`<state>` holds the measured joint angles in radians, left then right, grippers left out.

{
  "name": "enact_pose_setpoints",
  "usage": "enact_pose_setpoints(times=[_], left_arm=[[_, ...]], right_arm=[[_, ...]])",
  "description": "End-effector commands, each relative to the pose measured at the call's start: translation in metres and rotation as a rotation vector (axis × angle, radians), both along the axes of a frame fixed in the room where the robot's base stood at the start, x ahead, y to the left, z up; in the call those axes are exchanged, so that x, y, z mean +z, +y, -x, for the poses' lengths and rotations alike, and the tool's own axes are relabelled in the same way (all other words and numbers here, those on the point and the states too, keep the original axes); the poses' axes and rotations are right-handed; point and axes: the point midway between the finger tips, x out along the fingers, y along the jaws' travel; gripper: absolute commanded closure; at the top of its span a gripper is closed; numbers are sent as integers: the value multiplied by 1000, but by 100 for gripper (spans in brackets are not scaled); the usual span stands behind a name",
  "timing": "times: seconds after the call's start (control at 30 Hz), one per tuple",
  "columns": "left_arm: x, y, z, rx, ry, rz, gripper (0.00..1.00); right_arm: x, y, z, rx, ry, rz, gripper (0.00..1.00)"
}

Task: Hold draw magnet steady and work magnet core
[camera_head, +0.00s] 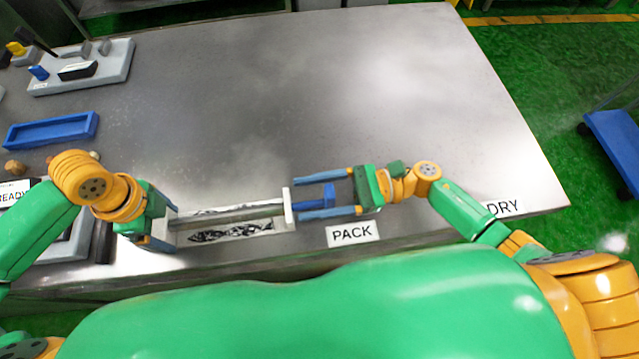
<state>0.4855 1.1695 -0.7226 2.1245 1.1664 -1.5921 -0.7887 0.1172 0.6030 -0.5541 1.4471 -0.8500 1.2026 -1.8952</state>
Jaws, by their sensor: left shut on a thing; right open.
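The draw magnet (232,231) is a pale grey frame lying along the front of the table, with dark mottled strips and an upright plate at each end. Its core (240,211) is a grey rod running lengthwise, with a blue handle (316,202) beyond the right end plate. My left gripper (163,228) is shut on the magnet's left end; its fingers are partly hidden. My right gripper (298,199) is open, its two blue fingers on either side of the handle, tips near the right end plate. Whether either finger touches the handle I cannot tell.
A PACK label (352,234) lies just below my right gripper, and a DRY label (504,208) near the right edge. A blue tray (52,131) and a grey fixture (100,75) stand at the left. The table's middle and back (330,90) are clear.

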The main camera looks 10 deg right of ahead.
Motion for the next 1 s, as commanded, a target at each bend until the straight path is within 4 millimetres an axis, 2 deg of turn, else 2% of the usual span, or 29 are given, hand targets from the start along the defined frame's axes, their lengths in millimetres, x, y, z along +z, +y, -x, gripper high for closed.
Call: enact_pose_setpoints(times=[0.17,0.27,0.5,0.6,0.73,1.0], left_arm=[[-2,0,2,-2,7,0,100],[-2,0,2,-2,6,0,100],[-2,0,2,-3,6,0,100],[-2,0,2,-3,6,1,100],[-2,-1,2,-3,6,1,100],[-1,-1,1,-3,6,1,100]], right_arm=[[-1,-6,0,-2,1,1,30],[-1,-27,0,-3,2,4,30],[-1,-93,0,-5,1,3,30],[-1,-111,0,-3,-1,2,30],[0,-121,1,-1,-1,0,30],[0,-121,1,0,-1,-1,30]])
